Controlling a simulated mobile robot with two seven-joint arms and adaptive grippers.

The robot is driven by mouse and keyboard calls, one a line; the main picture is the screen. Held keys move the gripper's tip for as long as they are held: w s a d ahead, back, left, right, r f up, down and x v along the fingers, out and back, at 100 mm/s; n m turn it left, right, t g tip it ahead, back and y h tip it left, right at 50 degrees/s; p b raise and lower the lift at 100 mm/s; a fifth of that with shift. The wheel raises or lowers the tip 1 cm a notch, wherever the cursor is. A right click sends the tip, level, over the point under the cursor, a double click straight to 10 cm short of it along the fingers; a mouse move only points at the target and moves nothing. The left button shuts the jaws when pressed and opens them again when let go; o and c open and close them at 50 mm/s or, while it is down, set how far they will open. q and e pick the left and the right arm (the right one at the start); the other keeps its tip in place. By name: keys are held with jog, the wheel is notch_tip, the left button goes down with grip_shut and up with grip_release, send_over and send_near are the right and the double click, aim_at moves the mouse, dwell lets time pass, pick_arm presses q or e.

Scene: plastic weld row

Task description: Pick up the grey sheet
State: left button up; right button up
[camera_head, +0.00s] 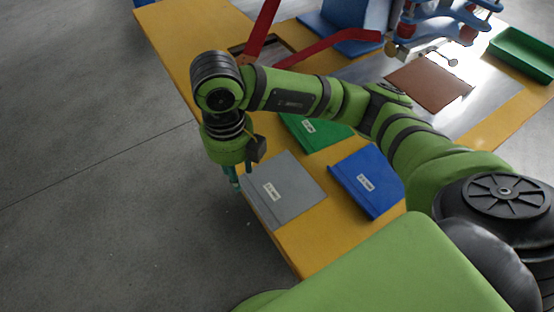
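The grey sheet (291,187) lies flat on the yellow table at its near left edge, with a small white label on it. My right gripper (236,184) points down at the left edge of the grey sheet, close to its upper left corner. Its fingers are small, teal and seen partly from the side, so I cannot tell whether they are open or shut, or whether they touch the sheet. My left gripper is not in view.
A blue sheet (368,180) lies right of the grey one, and a green sheet (316,131) lies behind, partly under my arm in view. A brown sheet (430,84) lies on a metal plate below a blue and red machine (440,22). A green tray (522,54) stands far right.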

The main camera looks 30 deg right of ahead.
jog(key=f, duration=0.4)
jog(key=shift+w+f, duration=0.3)
jog(key=shift+f, duration=0.1)
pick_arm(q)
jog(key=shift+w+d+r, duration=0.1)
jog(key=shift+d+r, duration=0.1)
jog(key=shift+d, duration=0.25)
pick_arm(e)
grip_shut()
